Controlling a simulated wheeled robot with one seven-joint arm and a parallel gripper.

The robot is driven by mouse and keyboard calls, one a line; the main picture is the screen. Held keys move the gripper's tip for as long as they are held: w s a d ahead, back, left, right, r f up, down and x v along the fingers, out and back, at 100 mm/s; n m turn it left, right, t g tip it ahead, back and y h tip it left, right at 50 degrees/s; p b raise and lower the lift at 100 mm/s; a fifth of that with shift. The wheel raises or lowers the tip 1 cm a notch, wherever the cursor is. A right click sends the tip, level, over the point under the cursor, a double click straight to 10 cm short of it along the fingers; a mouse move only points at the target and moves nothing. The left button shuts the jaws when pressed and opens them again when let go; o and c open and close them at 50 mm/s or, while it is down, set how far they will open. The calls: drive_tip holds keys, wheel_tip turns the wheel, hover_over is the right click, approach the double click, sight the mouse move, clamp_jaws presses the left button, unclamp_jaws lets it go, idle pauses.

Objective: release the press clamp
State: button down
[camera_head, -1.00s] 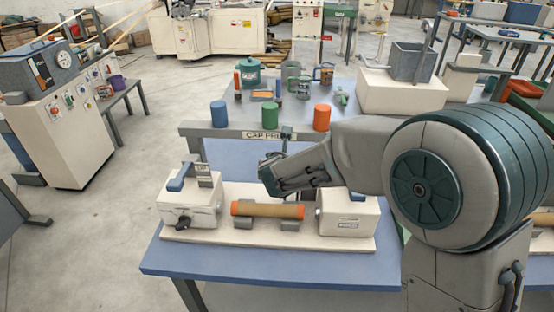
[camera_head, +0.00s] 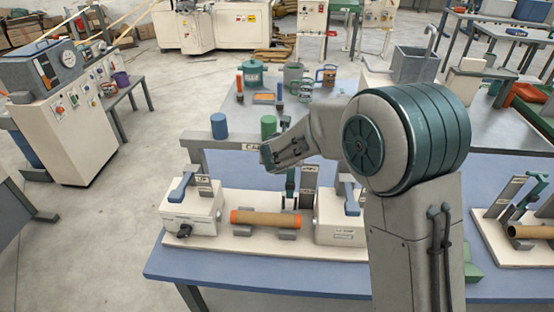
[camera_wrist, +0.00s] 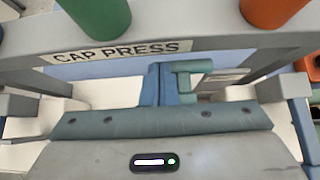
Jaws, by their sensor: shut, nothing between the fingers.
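The CAP PRESS sign (camera_head: 250,147) is on the rear rail and shows large in the wrist view (camera_wrist: 122,51). A teal clamp lever (camera_head: 290,181) stands behind the tube with a grey plate beside it; its upper part is hidden by my arm. A teal handle (camera_wrist: 196,67) shows in the wrist view, just right of my fingers. My gripper (camera_head: 268,156) is shut and empty, up and left of the lever in the head view. Its blue fingers are together in the wrist view (camera_wrist: 160,84). Whether they touch the handle is unclear.
An orange-ended brown tube (camera_head: 266,218) lies in a cradle between two white blocks, the left (camera_head: 191,208) with a blue lever. Blue and green cylinders (camera_head: 219,125) stand on the rear rail. Another fixture (camera_head: 519,230) stands at right. The table's front edge is clear.

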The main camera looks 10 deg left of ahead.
drive_tip(key=shift+w+d+r, duration=0.1)
drive_tip(key=shift+w+d, duration=0.05)
drive_tip(key=shift+w, duration=0.05)
idle(0.4)
drive_tip(key=s+r+p, duration=0.4)
drive_tip(key=r+p, duration=0.1)
drive_tip(key=r, duration=0.3)
drive_tip(key=shift+s+d+r+p, duration=0.3)
drive_tip(key=shift+s+r+p, duration=0.05)
drive_tip(key=shift+r+p, duration=0.05)
